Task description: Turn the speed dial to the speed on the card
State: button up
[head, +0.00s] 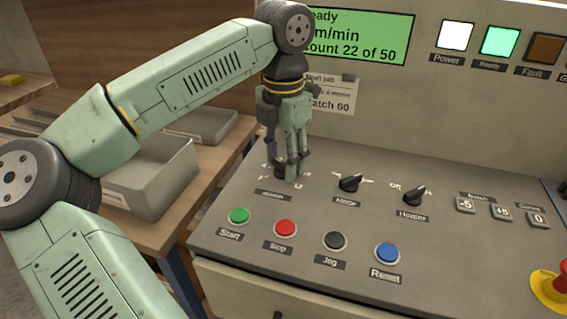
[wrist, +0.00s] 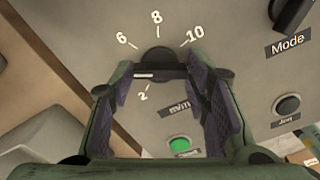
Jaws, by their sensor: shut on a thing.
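The speed dial (wrist: 158,58) is a dark round knob in the wrist view, with 2, 6, 8 and 10 printed around it. Its white pointer line lies to the left, between the 2 and the 6; any number there is hidden by a finger. My gripper (head: 291,173) points down at the panel and is shut on the dial, a finger on each side. The card (head: 335,97) hangs below the display, partly behind my gripper. It reads "Next job" and "Batch 60"; its speed line is too small and covered to read. The green display (head: 360,32) is partly covered too.
The Mode knob (head: 349,183) and Heater knob (head: 414,195) stand right of the dial. Start (head: 239,215), Stop (head: 285,228), Jog and Reset buttons line the front. A red emergency stop (head: 556,287) is at far right. A grey tray (head: 150,180) stands left of the panel.

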aim_at(283, 164)
jog(key=shift+n+b, duration=0.4)
jog(key=shift+n, duration=0.7)
jog(key=o, duration=1.2)
jog(key=shift+c, duration=0.2)
notch_tip(283, 164, up, 12)
